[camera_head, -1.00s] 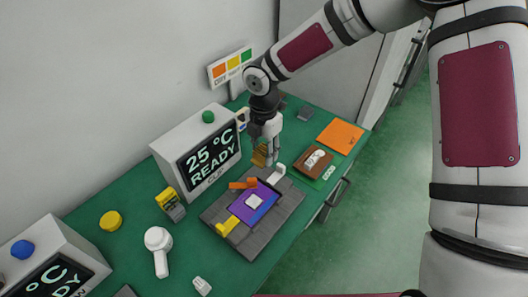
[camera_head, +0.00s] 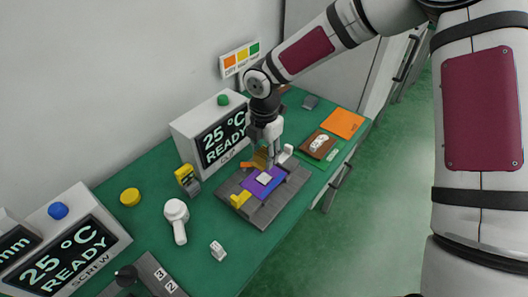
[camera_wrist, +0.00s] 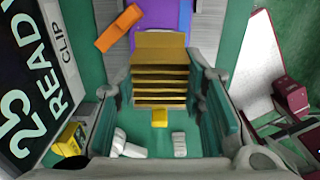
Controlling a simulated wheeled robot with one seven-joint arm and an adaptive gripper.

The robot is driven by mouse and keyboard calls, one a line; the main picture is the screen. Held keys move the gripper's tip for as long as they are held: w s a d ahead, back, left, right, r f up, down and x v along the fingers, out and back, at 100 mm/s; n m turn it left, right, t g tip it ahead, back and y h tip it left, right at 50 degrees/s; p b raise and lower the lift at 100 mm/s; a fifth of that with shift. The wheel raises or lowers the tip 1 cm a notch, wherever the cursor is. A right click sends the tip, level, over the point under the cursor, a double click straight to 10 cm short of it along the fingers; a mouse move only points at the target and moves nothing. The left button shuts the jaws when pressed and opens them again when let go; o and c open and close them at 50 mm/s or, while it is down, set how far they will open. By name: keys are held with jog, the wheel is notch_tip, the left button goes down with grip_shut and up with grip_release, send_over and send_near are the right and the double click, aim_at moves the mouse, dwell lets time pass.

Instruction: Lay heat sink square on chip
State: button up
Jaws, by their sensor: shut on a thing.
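My gripper (camera_head: 267,150) is shut on the gold, finned heat sink (camera_wrist: 160,75), with one finger on each side of it. In the head view the heat sink (camera_head: 261,157) is held upright-looking and partly hidden by the fingers, just behind the chip. The chip (camera_head: 264,178) is a pale square on a purple board (camera_head: 252,186) in the grey fixture (camera_head: 285,193). The chip is uncovered in the head view. In the wrist view the purple board (camera_wrist: 160,14) shows beyond the heat sink, and the chip is hidden.
An orange lever (camera_wrist: 119,28), a yellow lever (camera_head: 240,200) and a white lever (camera_head: 286,153) stand around the board. The CLIP display box (camera_head: 215,135) is close left. A white-headed tool (camera_head: 177,216) lies in front. Green table is clear between.

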aim_at(264, 178)
jog(key=shift+f+b, duration=1.95)
jog(key=shift+f, duration=2.1)
jog(key=o, duration=1.2)
jog(key=shift+o, duration=0.2)
jog(key=shift+r, duration=0.15)
